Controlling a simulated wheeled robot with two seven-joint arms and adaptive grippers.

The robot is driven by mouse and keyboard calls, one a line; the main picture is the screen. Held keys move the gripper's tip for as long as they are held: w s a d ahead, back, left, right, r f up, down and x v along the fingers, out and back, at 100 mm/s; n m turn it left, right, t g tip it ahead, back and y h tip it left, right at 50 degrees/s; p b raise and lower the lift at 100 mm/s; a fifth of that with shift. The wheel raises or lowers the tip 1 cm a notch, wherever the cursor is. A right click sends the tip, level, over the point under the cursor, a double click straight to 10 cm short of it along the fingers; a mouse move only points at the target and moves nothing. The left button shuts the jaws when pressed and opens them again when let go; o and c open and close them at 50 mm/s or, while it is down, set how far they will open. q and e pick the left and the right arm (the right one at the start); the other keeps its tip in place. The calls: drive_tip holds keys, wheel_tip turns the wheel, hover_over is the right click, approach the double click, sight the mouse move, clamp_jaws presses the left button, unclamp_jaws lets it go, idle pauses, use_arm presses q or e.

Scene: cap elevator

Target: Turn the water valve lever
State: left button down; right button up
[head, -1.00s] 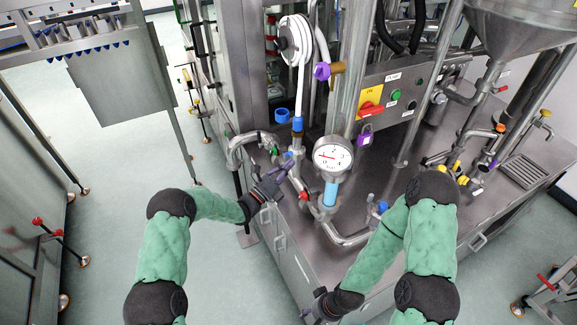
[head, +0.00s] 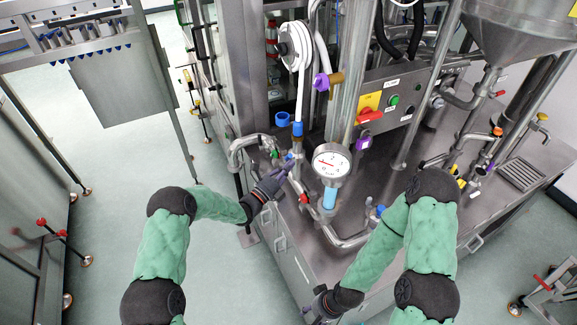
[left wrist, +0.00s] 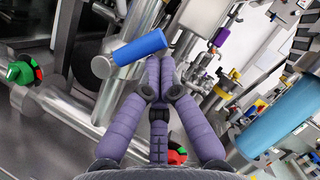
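A small blue lever handle (head: 289,156) sits on the pipework left of the round pressure gauge (head: 332,165). It shows larger in the left wrist view as a blue cylinder (left wrist: 140,47). My left gripper (head: 286,170) reaches the pipework from the left. In the left wrist view its purple fingers (left wrist: 158,66) are drawn together, with no object visible between them. Their tips lie right by the blue handle's lower right end; I cannot tell whether they touch. My right gripper (head: 318,310) is low at the bottom edge, small and partly hidden, its opening unclear.
A green handle (left wrist: 20,72) sits on the pipe to the left in the wrist view. A light blue sleeve (head: 329,198) stands below the gauge. Pipes and a steel column (head: 350,80) crowd the steel bench. Open floor (head: 110,160) lies at the left.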

sight(287, 156)
use_arm(q)
drive_tip(key=shift+w+a+r+n+y+p, duration=0.1)
drive_tip(key=shift+w+r+n+y+p, duration=0.1)
drive_tip(key=shift+r+n+y+p, duration=0.3)
drive_tip(key=shift+w+a+r+n+y+p, duration=0.1)
drive_tip(key=shift+w+r+n+p, duration=0.05)
drive_tip(key=shift+n+p, duration=0.5)
drive_tip(key=shift+w+a+r+n+y+p, duration=0.1)
drive_tip(key=shift+w+r+n+y+p, duration=0.1)
drive_tip(key=shift+r+n+y+p, duration=0.4)
drive_tip(key=shift+w+f+n, duration=0.1)
drive_tip(key=shift+f+n, duration=0.05)
drive_tip(key=shift+n, duration=0.3)
drive_tip(key=shift+w+r, duration=0.2)
drive_tip(key=shift+w, duration=0.1)
drive_tip(key=shift+a, duration=0.15)
